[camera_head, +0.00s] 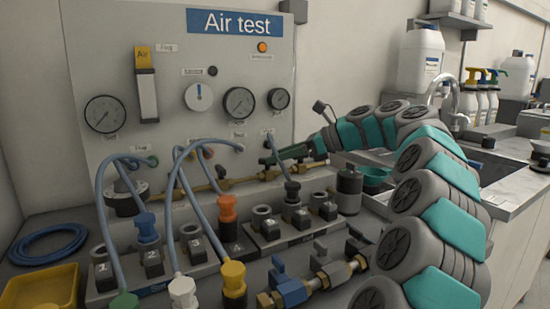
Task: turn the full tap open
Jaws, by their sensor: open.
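My gripper (270,157) reaches in from the right, in front of the lower right of the Air test panel (165,70). Its dark fingers point left, just above a brass pipe. They lie close to a brass fitting (269,173) on that pipe; I cannot tell whether they touch it. My gripper is open, and nothing shows held in it. The small panel labels are too blurred to read, so I cannot tell which tap is the full one.
Numbered blocks with coloured connectors stand below the pipe, including an orange one (227,207). Blue hoses (185,185) arch on the left. A larger blue-handled valve (288,289) is in front. A yellow tray (40,290) lies front left; a sink counter (500,172) is at right.

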